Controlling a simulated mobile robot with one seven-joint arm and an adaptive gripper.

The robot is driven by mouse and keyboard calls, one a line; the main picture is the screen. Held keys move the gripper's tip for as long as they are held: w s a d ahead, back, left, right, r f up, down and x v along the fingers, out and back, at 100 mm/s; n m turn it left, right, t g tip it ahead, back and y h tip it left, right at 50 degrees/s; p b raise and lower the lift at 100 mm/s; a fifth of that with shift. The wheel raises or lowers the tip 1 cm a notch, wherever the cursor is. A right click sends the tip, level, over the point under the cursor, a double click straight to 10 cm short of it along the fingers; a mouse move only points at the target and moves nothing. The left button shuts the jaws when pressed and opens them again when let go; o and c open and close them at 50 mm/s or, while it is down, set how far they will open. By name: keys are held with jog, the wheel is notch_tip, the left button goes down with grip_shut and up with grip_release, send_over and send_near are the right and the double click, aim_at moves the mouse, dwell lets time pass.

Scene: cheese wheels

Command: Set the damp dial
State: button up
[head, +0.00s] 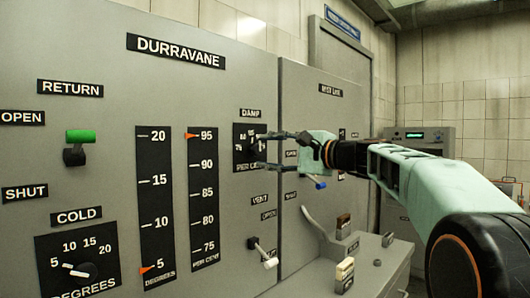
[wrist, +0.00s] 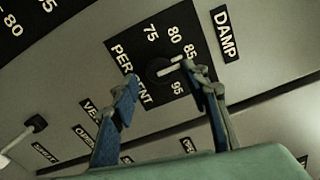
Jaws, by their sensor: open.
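The damp dial (head: 248,148) is on the right part of the grey Durravane panel, under the DAMP label (head: 250,113). In the wrist view it is a dark round knob (wrist: 160,72) with a white pointer bar on a black plate marked 75, 80, 85 and 95. The bar points towards the right finger, just past the 85; that finger hides part of the scale. My gripper (head: 260,151) is open in front of the dial. In the wrist view its fingertips (wrist: 161,73) lie on either side of the knob; I cannot tell whether they touch it.
A percent gauge (head: 203,195) has its orange marker at 95; a degrees gauge (head: 156,208) has its marker near 5. The cold dial (head: 78,265) is at lower left. A vent lever (head: 263,253) sticks out below the damp dial.

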jog(key=v, duration=1)
jog(key=shift+s+d, duration=0.2)
jog(key=shift+d, duration=0.05)
